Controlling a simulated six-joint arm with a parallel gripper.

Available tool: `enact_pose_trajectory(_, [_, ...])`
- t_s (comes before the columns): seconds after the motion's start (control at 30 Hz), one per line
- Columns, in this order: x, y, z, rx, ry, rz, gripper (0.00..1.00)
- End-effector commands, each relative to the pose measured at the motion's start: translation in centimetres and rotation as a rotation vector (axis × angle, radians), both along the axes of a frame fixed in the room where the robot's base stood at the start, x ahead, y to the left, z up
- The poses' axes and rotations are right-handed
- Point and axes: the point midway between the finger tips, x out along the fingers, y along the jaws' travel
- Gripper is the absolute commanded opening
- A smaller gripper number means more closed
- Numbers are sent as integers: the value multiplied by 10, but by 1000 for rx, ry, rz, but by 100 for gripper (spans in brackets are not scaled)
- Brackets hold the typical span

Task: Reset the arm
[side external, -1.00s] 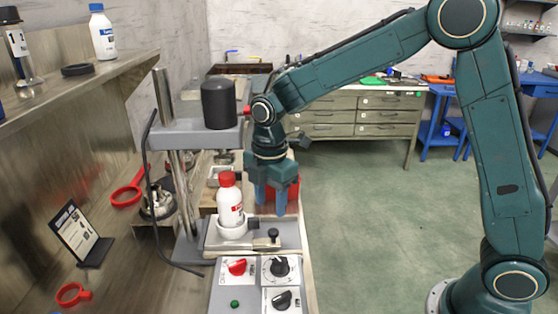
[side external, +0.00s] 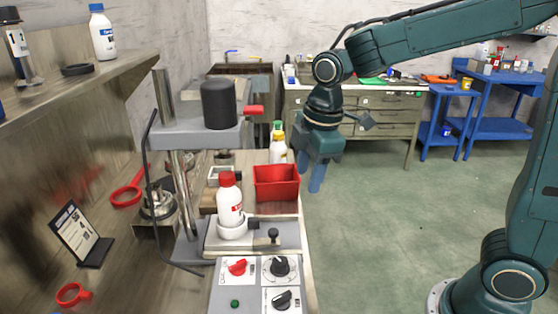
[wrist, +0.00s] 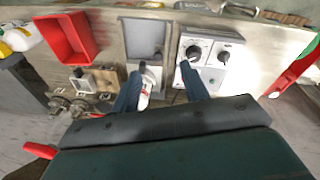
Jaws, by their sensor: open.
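My gripper (side external: 310,178) hangs in the air in the side view, to the right of the red bin, with its blue fingers pointing down. It is open and empty. In the wrist view its two fingers (wrist: 160,88) are spread apart, with the bench's machine seen beyond them. A white bottle with a red cap (side external: 230,200) stands upright in a white round holder (side external: 233,231) on the machine's base, apart from the gripper.
The red bin (side external: 276,187) stands on the bench behind the bottle, with a yellow-and-white bottle (side external: 278,149) behind it. The press column (side external: 186,190) and head (side external: 195,132) are at left. A knob panel (side external: 260,285) is in front. Open floor (side external: 390,220) lies right.

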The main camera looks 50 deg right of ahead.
Motion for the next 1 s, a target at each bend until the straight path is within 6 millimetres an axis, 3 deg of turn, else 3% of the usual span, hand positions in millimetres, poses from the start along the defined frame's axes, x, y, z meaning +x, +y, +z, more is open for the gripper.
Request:
enact_pose_trajectory(0.2, [-39, -16, 26, 47, -70, -223, 45])
enact_pose_trajectory(0.43, [-79, -30, 42, 108, -136, -453, 45])
enact_pose_trajectory(0.8, [-144, -46, 48, 234, -238, -814, 45])
enact_pose_trajectory(1.0, [-168, -50, 45, 295, -276, -962, 45])
